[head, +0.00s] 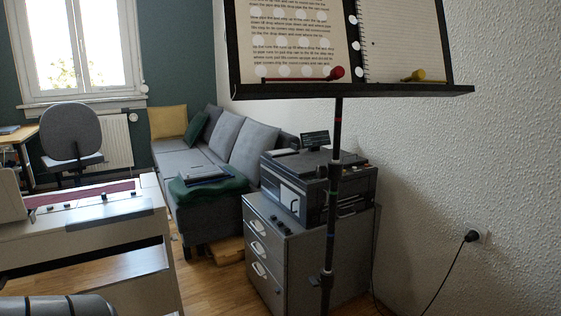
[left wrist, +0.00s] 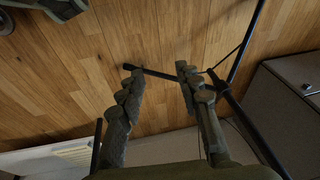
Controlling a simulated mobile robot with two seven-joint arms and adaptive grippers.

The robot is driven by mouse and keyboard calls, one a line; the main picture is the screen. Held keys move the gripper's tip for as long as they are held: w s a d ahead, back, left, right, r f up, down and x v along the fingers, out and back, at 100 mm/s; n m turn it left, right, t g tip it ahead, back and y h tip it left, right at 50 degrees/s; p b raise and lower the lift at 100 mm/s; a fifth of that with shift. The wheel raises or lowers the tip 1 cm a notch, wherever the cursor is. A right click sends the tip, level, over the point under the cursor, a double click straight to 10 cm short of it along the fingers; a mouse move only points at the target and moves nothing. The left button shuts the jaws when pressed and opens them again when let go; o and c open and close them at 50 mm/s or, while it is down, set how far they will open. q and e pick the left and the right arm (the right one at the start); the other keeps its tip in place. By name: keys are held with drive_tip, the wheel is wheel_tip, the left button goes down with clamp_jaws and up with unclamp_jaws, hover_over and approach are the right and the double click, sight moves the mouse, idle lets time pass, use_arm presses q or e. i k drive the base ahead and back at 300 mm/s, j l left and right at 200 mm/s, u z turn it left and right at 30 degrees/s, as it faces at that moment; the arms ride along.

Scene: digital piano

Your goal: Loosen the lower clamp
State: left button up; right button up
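A black music stand's pole (head: 332,215) runs down from its desk (head: 350,92) in the head view. A dark collar, seemingly the lower clamp (head: 327,279), sits low on the pole near the bottom edge. Another dark fitting (head: 335,166) is higher up, in front of the printer. In the left wrist view my left gripper (left wrist: 160,74) has its two fingers apart with nothing held. Black stand legs (left wrist: 165,74) show beyond the fingers, above the floor. My right gripper is in neither view.
A grey drawer cabinet (head: 285,262) with a printer (head: 345,190) stands behind the pole. A cable runs to a wall socket (head: 478,236). The digital piano (head: 100,207) is at left, a sofa (head: 205,160) behind. Wooden floor (head: 215,290) is open between.

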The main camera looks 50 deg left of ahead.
sight(314, 282)
drive_tip(key=u, duration=1.2)
